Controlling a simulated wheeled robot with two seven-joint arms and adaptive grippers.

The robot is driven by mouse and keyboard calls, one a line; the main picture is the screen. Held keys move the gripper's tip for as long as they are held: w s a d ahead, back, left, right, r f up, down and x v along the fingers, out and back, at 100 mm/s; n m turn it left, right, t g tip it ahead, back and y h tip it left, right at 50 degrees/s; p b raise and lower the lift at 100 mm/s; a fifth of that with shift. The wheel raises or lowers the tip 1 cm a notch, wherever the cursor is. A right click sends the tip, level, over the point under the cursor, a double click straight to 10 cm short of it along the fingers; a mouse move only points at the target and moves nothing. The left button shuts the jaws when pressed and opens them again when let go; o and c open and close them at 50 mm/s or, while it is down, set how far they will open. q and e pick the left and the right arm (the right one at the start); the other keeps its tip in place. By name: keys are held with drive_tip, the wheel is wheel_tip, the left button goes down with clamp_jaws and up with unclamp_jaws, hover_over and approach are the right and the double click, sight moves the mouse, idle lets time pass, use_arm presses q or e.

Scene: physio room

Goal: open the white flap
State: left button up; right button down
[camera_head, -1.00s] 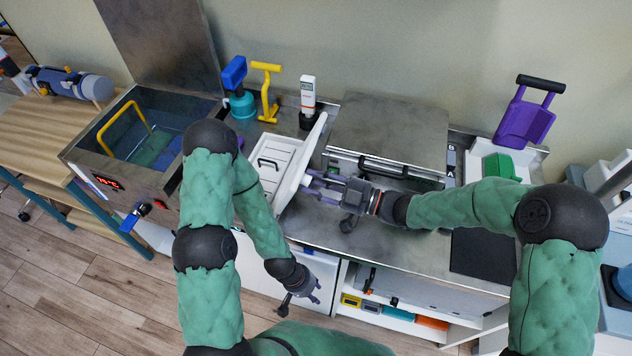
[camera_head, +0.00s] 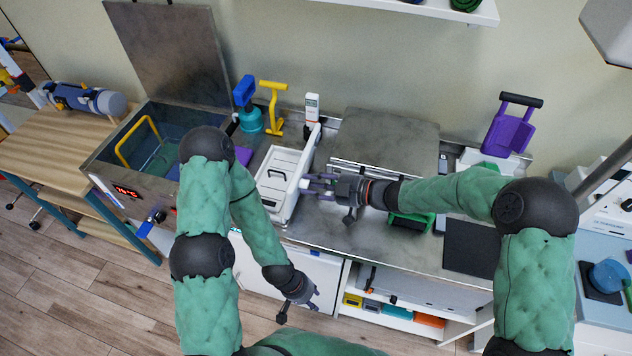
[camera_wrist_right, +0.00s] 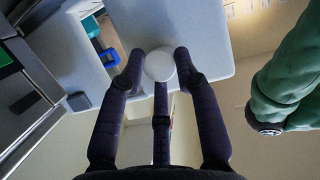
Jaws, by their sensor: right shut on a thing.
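The white flap (camera_head: 304,160) stands roughly upright, almost edge-on, at the right side of a white drawer-like box (camera_head: 278,180) with a dark handle. In the right wrist view the flap (camera_wrist_right: 205,32) is a broad pale panel with a round white knob (camera_wrist_right: 159,65). My right gripper (camera_head: 312,186) reaches in from the right and is shut on the knob, its fingers around it. My left gripper (camera_head: 308,294) hangs low in front of the white cabinet, apart from the flap; its fingers are too small to read.
A metal water bath (camera_head: 130,185) with its lid up stands left. Behind the flap are a blue-and-teal bottle (camera_head: 249,118), a yellow-handled tool (camera_head: 274,105) and a white device (camera_head: 312,106). A steel-lidded unit (camera_head: 385,140) and a green-and-black item (camera_head: 410,222) are close to my right arm.

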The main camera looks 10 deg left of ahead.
drive_tip(key=shift+s+a+r+h+p, duration=0.1)
drive_tip(key=shift+a+r+h+p, duration=0.2)
drive_tip(key=shift+p, duration=0.55)
drive_tip(key=shift+s+a+r+h+p, duration=0.1)
drive_tip(key=shift+a+h+p, duration=0.3)
drive_tip(key=shift+p, duration=0.45)
drive_tip(key=shift+w+a+f+p, duration=0.1)
drive_tip(key=shift+f+p, duration=0.05)
drive_tip(key=shift+p, duration=0.25)
drive_tip(key=c, duration=1.2)
unclamp_jaws()
drive_tip(key=shift+f, duration=0.1)
drive_tip(key=shift+w, duration=0.1)
drive_tip(key=shift+r, duration=0.2)
drive_tip(key=v, duration=1.2)
drive_tip(key=shift+a+r, duration=0.1)
drive_tip(key=shift+r, duration=0.1)
